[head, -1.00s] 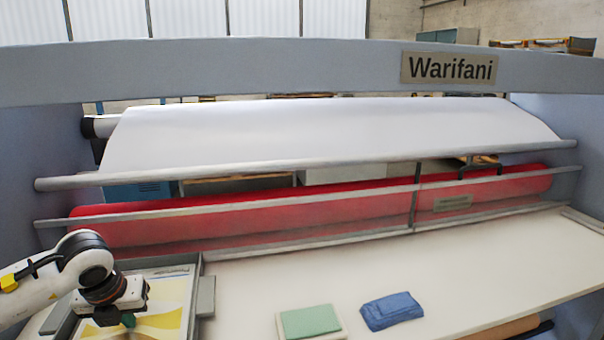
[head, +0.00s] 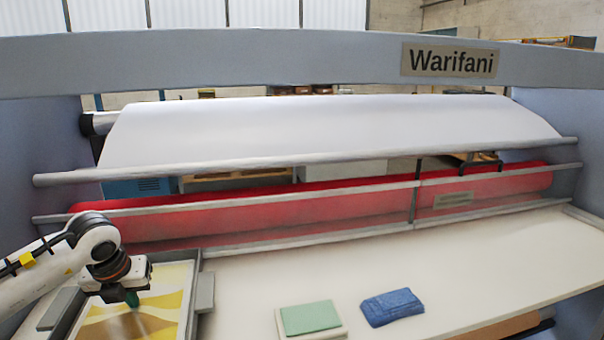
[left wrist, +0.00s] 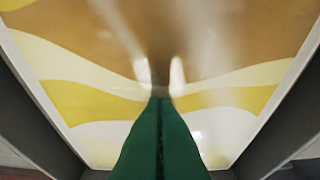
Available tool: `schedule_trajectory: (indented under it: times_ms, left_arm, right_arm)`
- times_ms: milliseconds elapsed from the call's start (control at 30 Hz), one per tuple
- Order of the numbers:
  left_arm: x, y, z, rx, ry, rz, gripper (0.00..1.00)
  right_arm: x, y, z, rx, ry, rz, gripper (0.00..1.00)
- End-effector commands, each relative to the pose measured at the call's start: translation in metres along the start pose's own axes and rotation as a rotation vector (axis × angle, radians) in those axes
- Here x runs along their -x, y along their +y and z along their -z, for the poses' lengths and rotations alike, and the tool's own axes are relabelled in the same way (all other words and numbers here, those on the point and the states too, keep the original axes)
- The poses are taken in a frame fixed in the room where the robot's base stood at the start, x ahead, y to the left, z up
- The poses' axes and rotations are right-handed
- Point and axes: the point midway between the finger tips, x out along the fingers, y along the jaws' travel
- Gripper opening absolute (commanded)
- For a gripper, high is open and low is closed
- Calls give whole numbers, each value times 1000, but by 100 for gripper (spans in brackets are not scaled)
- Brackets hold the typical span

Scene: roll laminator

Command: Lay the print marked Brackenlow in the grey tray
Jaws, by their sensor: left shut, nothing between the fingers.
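A print (head: 160,300) with yellow, brown and white wavy bands lies inside the walls of the grey tray (head: 205,291) at the lower left of the head view. The print also fills most of the left wrist view (left wrist: 70,60), with dark tray walls (left wrist: 35,110) along its sides. I cannot read any name on it. My left gripper (head: 132,299) is over the print, pointing down. Its green fingers (left wrist: 160,98) are pressed together with nothing between them. I cannot tell whether the tips touch the print. My right gripper is out of view.
A green pad on a pale base (head: 309,318) and a folded blue cloth (head: 391,307) lie on the white table (head: 480,262). Behind them are a red roller (head: 300,215), metal bars and a white film sheet (head: 330,135). The table's right part is clear.

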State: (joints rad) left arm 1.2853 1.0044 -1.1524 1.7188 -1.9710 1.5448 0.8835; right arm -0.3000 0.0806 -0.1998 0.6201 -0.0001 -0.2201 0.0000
Motion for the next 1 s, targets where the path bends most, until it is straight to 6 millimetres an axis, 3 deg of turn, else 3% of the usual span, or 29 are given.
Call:
schedule_trajectory:
  times_ms: [333, 700, 1000]
  left_arm:
    - [-2, 0, 1, -1, -4, 2, 0]
    - [16, 0, 8, -1, -1, -1, 0]
    - [18, 0, 9, -1, -1, -1, 0]
  right_arm:
    - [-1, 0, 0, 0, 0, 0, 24]
    - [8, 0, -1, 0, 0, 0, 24]
    - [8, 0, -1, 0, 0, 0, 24]
